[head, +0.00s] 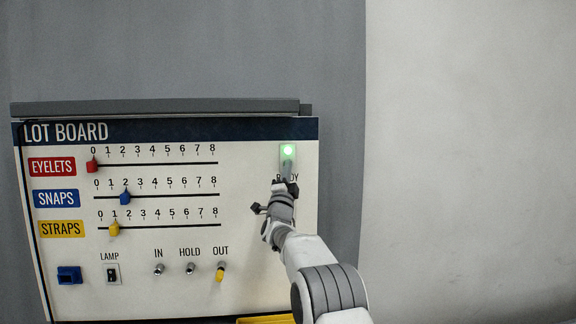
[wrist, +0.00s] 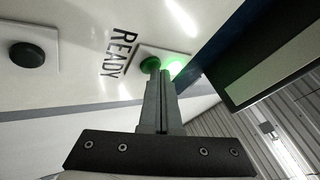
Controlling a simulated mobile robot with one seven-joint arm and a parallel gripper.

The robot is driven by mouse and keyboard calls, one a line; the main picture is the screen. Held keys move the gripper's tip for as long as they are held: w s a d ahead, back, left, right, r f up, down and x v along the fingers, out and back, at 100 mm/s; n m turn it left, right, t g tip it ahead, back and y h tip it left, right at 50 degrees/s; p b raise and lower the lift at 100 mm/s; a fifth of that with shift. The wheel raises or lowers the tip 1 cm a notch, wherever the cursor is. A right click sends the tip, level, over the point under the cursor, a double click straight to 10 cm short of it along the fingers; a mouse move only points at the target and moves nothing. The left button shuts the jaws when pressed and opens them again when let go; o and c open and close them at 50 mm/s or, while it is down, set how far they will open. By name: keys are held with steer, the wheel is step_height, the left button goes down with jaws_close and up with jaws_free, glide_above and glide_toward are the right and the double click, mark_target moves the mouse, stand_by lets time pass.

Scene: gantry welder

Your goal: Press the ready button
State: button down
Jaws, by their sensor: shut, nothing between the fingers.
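The lot board (head: 180,290) is a white panel with a dark blue header. The ready button (wrist: 150,65) is green and round, on a white plate at the board's upper right. In the head view its plate shows with a green light (head: 288,151) glowing on it, and my gripper (head: 287,168) covers the button. The READY label is partly hidden there but clear in the wrist view. My gripper (wrist: 158,84) is shut and empty, its fingertips at the lower edge of the button. I cannot tell whether they touch it.
A red slider (head: 92,166) stands at 0, a blue slider (head: 125,198) at 2 and a yellow slider (head: 115,229) at 1. A lamp switch (head: 112,274) and several toggles sit below. A dark round knob (wrist: 27,56) shows in the wrist view.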

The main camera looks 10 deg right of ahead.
steer(key=shift+s+f+b, duration=0.15)
steer(key=shift+s+b, duration=0.15)
steer(key=shift+b, duration=0.7)
steer(key=shift+s, duration=0.15)
steer(key=s+b, duration=0.6)
steer(key=b, duration=0.4)
steer(key=shift+r, duration=0.2)
stand_by(0.3)
